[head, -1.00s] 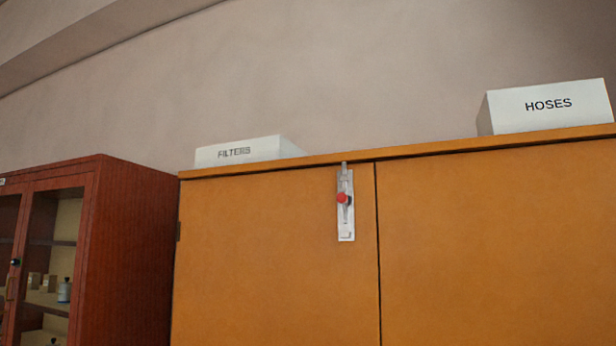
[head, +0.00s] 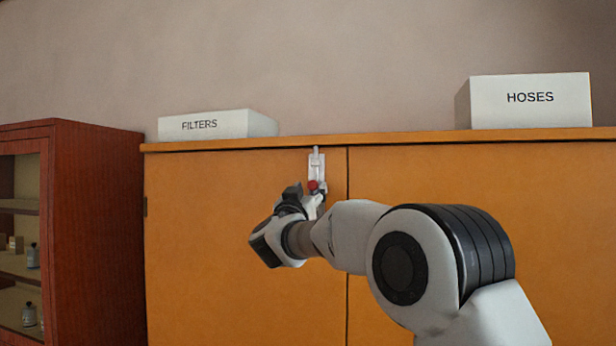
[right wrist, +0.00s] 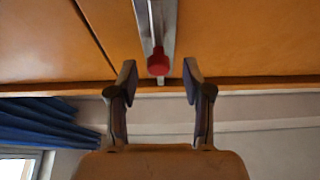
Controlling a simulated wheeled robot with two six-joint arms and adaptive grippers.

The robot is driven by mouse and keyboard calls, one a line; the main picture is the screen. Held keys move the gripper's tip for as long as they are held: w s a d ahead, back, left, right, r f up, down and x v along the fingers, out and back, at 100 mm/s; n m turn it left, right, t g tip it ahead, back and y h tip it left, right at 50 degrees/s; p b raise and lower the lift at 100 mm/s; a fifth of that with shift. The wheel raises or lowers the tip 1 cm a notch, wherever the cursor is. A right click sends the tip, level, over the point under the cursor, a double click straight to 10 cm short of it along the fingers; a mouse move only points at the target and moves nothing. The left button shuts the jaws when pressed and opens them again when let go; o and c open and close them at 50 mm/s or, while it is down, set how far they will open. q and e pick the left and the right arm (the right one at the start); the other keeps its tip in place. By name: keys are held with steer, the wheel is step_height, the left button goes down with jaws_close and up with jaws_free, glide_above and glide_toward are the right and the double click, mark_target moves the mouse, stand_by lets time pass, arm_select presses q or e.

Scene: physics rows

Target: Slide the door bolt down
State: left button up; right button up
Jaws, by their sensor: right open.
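The door bolt (head: 317,164) is a silver plate and rod near the top edge of the orange cabinet's left door. Its rod top reaches the cabinet's top edge. Its red knob (head: 313,185) shows just above my right gripper (head: 302,198), which hides the lower plate. In the right wrist view, the red knob (right wrist: 158,63) shows between and slightly beyond the two open fingertips of my right gripper (right wrist: 158,76). No contact with the knob is visible. My left gripper is not in view.
The orange cabinet (head: 220,270) has a seam right of the bolt. White boxes marked FILTERS (head: 215,125) and HOSES (head: 528,100) stand on top. A red-brown glass-fronted cabinet (head: 95,230) stands at left. A blue curtain (right wrist: 45,120) shows in the wrist view.

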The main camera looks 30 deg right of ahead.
mark_target(313, 185)
steer(key=p+x, duration=0.1)
steer(key=x, duration=0.2)
steer(key=shift+r, duration=0.15)
steer(key=shift+d+r, duration=0.1)
steer(key=shift+d, duration=0.1)
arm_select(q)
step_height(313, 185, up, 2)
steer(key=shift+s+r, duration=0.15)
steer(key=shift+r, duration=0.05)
arm_select(e)
steer(key=shift+s+a, duration=0.1)
steer(key=shift+s, duration=0.05)
